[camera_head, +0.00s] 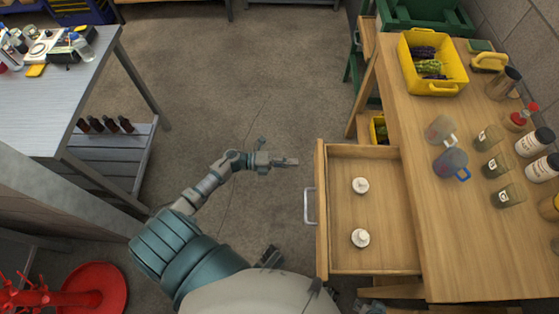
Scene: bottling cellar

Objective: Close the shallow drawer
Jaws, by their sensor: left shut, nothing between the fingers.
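The shallow drawer (370,262) is a light wooden drawer pulled out to the left from under the wooden table. Its front panel (321,205) carries a silver bar handle (309,206) on its outer side. Two small white round-topped objects, one farther back (360,186) and one nearer (360,238), sit inside it. My left gripper (292,161) is shut and empty. It appears left of the far end of the drawer front, with a small gap in the picture. My right gripper cannot be made out.
The wooden table (450,215) holds a yellow bin (433,88) of vegetables, jars and bottles. A grey workbench (60,100) stands at left with brown bottles (104,124) on its lower shelf. A red stand (95,290) is at lower left. The middle floor is clear.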

